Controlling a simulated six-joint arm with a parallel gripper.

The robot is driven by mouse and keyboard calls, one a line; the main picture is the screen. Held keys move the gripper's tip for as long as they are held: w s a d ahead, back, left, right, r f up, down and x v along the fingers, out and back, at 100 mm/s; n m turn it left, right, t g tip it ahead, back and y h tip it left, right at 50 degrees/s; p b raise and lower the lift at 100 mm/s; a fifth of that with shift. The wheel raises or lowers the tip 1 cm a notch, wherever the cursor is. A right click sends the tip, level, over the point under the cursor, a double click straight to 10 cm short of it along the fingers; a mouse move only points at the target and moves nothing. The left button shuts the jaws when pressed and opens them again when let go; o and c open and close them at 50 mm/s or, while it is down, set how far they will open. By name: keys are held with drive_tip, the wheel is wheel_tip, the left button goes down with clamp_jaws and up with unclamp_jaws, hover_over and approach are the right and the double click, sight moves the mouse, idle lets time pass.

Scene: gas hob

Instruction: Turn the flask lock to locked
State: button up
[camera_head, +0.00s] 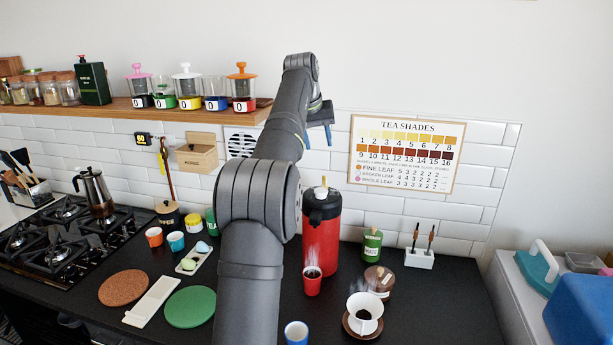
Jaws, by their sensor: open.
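The red flask (320,236) with a black top stands upright on the dark counter, just right of my arm. A small yellowish piece (323,187) sticks up on its black top. I cannot tell from this view which part is the lock or how it is set. My gripper (322,134) is raised above and behind the flask, in front of the tiled wall, with its bluish fingers pointing down. It is open, touches nothing I can see and holds nothing. My arm hides part of the counter left of the flask.
A steaming red cup (312,283) stands in front of the flask. A white dripper cup (363,315) on a brown saucer and a green tin (372,243) are to the right. A shelf (190,113) with jars is at upper left. The hob (55,245) is at left.

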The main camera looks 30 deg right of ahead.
drive_tip(key=w+a+f+n+g+h, duration=0.2)
drive_tip(key=a+f+n+g+h, duration=0.15)
drive_tip(key=f+n, duration=0.55)
drive_tip(key=n+h, duration=0.6)
drive_tip(key=n, duration=0.9)
approach(323, 177)
drive_tip(key=x, duration=1)
drive_tip(key=shift+s+d+f, duration=0.1)
drive_tip(key=shift+d+f, duration=0.05)
drive_tip(key=shift+c, duration=0.4)
drive_tip(key=shift+t, duration=0.25)
clamp_jaws()
drive_tip(key=shift+d+m+g+y, duration=0.1)
drive_tip(key=shift+m+g+y, duration=0.25)
drive_tip(key=shift+m+g, duration=1.85)
drive_tip(key=shift+g, duration=0.2)
drive_tip(key=shift+y, duration=0.3)
